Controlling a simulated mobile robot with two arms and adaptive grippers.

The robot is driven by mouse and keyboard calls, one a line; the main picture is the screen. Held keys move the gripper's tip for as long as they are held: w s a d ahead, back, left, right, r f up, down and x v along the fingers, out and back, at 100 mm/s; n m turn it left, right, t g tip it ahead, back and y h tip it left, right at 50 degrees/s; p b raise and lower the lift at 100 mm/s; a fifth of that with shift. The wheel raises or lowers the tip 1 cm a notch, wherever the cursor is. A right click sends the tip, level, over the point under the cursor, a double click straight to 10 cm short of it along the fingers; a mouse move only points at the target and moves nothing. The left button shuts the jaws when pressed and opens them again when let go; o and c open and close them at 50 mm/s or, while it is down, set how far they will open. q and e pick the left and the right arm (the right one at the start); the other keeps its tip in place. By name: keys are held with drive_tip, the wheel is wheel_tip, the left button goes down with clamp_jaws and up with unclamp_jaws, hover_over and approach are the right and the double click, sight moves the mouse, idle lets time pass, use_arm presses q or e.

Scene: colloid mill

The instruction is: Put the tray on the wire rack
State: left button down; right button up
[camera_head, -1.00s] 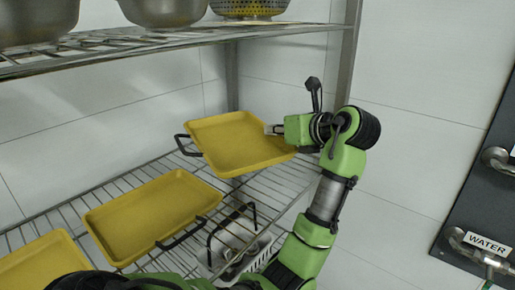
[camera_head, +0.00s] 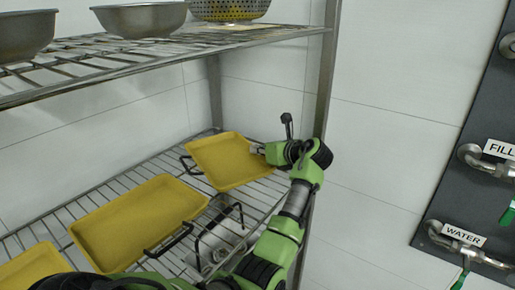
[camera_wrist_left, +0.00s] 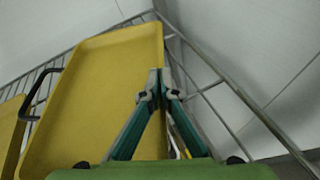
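The yellow tray (camera_head: 230,158) with dark handles is at the back right of the wire rack's lower shelf (camera_head: 92,192). It looks roughly level and low over the wires; I cannot tell whether it touches them. My left gripper (camera_head: 257,149) is at the tray's right side. In the left wrist view its fingers (camera_wrist_left: 158,82) are closed together on the rim of the tray (camera_wrist_left: 90,100), with rack wires beside and beyond it. The far handle is free at the tray's left. My right gripper is not in view.
Another yellow tray (camera_head: 138,222) lies on the shelf nearer me, and a third (camera_head: 32,266) is at the lower left. A dark wire frame (camera_head: 222,232) stands near my arm. The upper shelf (camera_head: 150,45) hangs overhead with metal bowls. A rack post (camera_head: 326,75) rises at right.

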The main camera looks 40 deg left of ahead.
use_arm(q)
drive_tip(key=shift+f, duration=0.1)
drive_tip(key=c, duration=2.3)
unclamp_jaws()
drive_tip(key=shift+f, duration=0.1)
